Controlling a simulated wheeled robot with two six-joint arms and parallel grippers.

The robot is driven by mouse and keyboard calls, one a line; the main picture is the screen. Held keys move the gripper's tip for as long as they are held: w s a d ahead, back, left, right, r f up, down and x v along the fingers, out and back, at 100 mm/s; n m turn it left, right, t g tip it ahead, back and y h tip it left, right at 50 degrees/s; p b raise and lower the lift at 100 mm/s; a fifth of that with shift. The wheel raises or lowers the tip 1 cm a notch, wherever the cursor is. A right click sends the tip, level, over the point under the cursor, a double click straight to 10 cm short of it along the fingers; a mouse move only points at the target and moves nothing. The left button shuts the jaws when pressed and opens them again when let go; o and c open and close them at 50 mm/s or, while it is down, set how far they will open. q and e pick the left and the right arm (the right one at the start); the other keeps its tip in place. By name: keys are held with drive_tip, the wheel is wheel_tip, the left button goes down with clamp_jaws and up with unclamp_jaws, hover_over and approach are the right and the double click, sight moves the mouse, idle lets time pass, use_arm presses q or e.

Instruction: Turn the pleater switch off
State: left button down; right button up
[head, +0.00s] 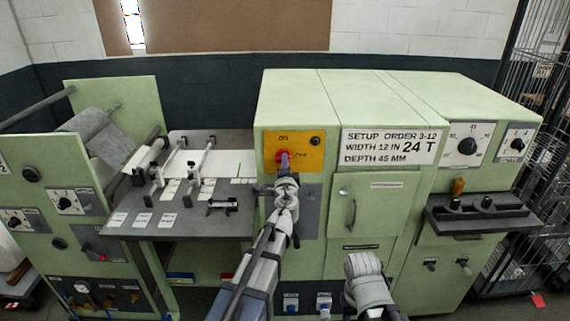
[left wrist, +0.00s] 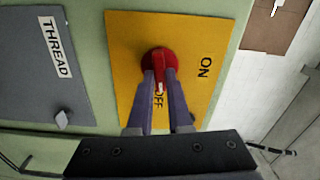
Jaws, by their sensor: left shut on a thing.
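The pleater switch is a red rotary knob (left wrist: 160,62) on a yellow plate (left wrist: 125,45) marked ON and OFF. In the left wrist view the handle's white mark points at the OFF lettering. My left gripper (left wrist: 160,85) is shut on the handle, one finger on each side, covering part of the OFF label. In the head view the knob (head: 282,157) sits on the yellow plate (head: 311,151) on the green machine's front, with my left gripper (head: 284,168) at it. My right arm shows low in the head view, but its gripper's fingers do not.
A grey THREAD panel (left wrist: 45,75) lies beside the yellow plate. A setup sign (head: 390,147) and a door with a handle (head: 352,213) are to the right. A dark worktable (head: 215,222) with cards juts out at left. A wire rack (head: 540,170) stands far right.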

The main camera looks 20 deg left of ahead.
use_arm(q)
drive_tip(key=shift+m, duration=0.7)
drive_tip(key=shift+f+m, duration=0.1)
drive_tip(key=shift+m, duration=0.2)
drive_tip(key=c, duration=0.8)
unclamp_jaws()
drive_tip(key=shift+c, duration=0.2)
drive_tip(key=shift+s, duration=0.1)
drive_tip(key=v, duration=0.7)
drive_tip(key=shift+s, duration=0.3)
drive_tip(key=shift+d, duration=0.15)
